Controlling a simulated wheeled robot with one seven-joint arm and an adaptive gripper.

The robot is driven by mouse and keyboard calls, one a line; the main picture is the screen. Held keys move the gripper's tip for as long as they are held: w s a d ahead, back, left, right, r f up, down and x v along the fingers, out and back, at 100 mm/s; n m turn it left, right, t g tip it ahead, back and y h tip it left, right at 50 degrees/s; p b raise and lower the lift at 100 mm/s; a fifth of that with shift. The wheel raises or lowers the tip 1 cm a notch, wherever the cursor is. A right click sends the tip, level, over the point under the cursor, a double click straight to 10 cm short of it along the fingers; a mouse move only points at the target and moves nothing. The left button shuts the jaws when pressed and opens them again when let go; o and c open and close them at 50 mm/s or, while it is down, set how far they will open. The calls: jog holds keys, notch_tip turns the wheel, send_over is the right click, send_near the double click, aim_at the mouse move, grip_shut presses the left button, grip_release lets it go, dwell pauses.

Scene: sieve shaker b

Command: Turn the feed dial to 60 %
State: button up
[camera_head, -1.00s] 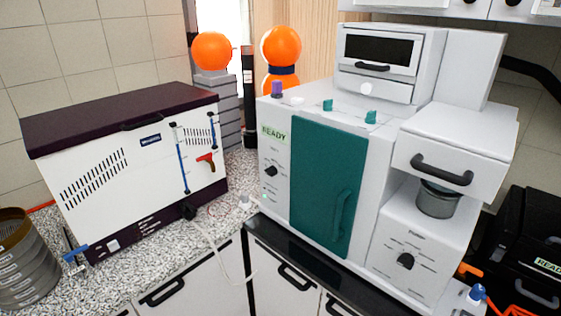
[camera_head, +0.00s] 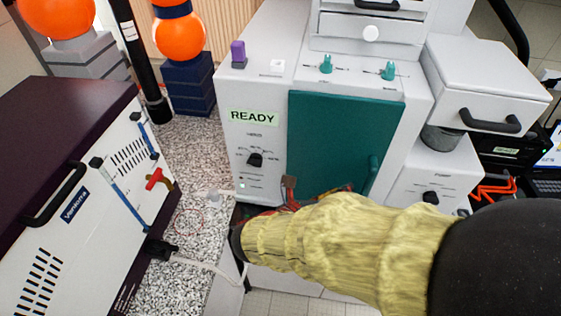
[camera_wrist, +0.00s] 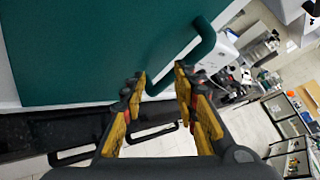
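The white machine (camera_head: 255,95) has a green READY display (camera_head: 252,117) on its left panel. Below it is a black dial (camera_head: 255,159). Two teal knobs (camera_head: 326,64) (camera_head: 388,70) stand on the top, and another black knob (camera_head: 430,197) is on the lower right unit. The lettering is too small to tell which is the feed dial or its setting. My gripper (camera_wrist: 161,75) is open in the wrist view, its fingers spread in front of the green door. The door handle (camera_wrist: 203,45) shows between and beyond the fingertips; contact cannot be told. In the head view my arm mostly hides the gripper.
A white box with a dark lid (camera_head: 60,130) stands at the left on the speckled counter (camera_head: 190,210). A grey drawer (camera_head: 485,85) with a black handle juts out at the right. A pale cable crosses the counter.

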jog(key=w+a+n+t+y+p, duration=0.1)
jog(key=a+n+t+y, duration=0.3)
jog(key=a+n, duration=0.7)
jog(key=n+t+y+p, duration=0.1)
jog(key=n+t+y, duration=0.3)
jog(key=n, duration=0.3)
send_near(254, 166)
jog(key=shift+y, duration=0.4)
jog(key=shift+w+d+r+b, duration=0.1)
jog(key=shift+w+d+b, duration=0.05)
jog(key=shift+w, duration=1.25)
jog(key=shift+w+d+b, duration=0.1)
jog(key=shift+w+b, duration=0.05)
jog(key=shift+w, duration=1.25)
jog(key=shift+w+d+r+b, duration=0.1)
jog(key=shift+w+d+b, duration=0.05)
jog(key=shift+w, duration=1.25)
jog(key=c, duration=0.3)
jog(key=c, duration=0.4)
jog(key=shift+f, duration=0.1)
grip_shut()
